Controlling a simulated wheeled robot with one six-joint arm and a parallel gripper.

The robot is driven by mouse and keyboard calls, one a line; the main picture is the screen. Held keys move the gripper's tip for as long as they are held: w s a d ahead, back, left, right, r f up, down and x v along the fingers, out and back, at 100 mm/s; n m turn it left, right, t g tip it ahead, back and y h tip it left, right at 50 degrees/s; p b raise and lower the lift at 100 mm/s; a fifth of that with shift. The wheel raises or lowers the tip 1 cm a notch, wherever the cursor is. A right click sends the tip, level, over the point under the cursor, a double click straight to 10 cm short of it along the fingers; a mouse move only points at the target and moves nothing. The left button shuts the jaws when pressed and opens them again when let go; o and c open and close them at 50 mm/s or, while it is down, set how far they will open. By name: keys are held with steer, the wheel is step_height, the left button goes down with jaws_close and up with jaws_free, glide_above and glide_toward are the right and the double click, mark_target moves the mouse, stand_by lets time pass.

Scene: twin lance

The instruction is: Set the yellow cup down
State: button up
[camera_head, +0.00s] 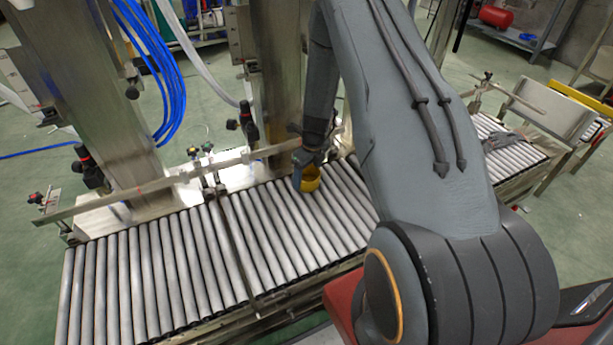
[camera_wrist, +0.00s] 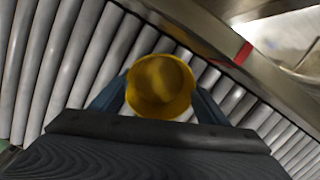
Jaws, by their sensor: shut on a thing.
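The yellow cup (camera_head: 308,180) is at my gripper (camera_head: 306,163), over the roller conveyor (camera_head: 180,255) in the head view. In the wrist view the yellow cup (camera_wrist: 160,85) sits between the two fingers of my gripper (camera_wrist: 157,103), its open top facing the camera. The gripper is shut on it. Rollers show behind and around the cup. I cannot tell whether the cup's base touches the rollers or hangs just above them. My arm hides part of the conveyor to the right.
A metal guide rail (camera_head: 165,183) runs along the conveyor's far side, with upright steel columns (camera_head: 85,85) behind it. Blue hoses (camera_head: 158,75) hang at the back left. The rollers left of the cup are bare. Another roller section (camera_head: 505,150) lies at the right.

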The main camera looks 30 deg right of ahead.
steer(key=shift+f, duration=0.1)
steer(key=o, duration=1)
steer(key=shift+o, duration=0.2)
